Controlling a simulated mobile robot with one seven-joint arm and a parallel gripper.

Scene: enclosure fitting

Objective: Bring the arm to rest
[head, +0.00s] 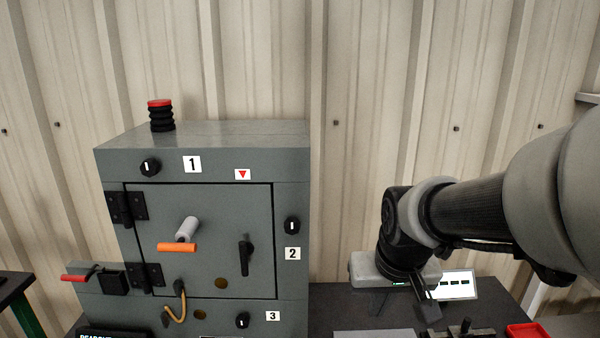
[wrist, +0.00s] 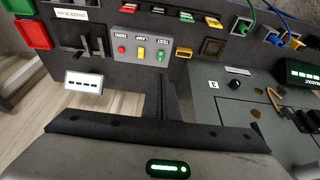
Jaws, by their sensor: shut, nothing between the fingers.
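My arm reaches in from the right in the head view. My gripper (head: 428,311) hangs over the bench right of the grey enclosure (head: 130,235), apart from it, with its fingers pointing down. It is shut and holds nothing. In the wrist view the gripper's grey body fills the bottom edge and the dark shut fingers (wrist: 164,98) stand up from it. The enclosure's door (head: 210,215) looks shut. It carries a grey knob with an orange bar (head: 177,247) and a black handle (head: 246,252).
A white display plate (head: 456,286) stands behind my gripper. A red tray (head: 527,331) lies at the bench's right. In the wrist view, a row of red, yellow and green buttons (wrist: 141,54) and several coloured plugs lie beyond the fingers. Air above the bench's middle is free.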

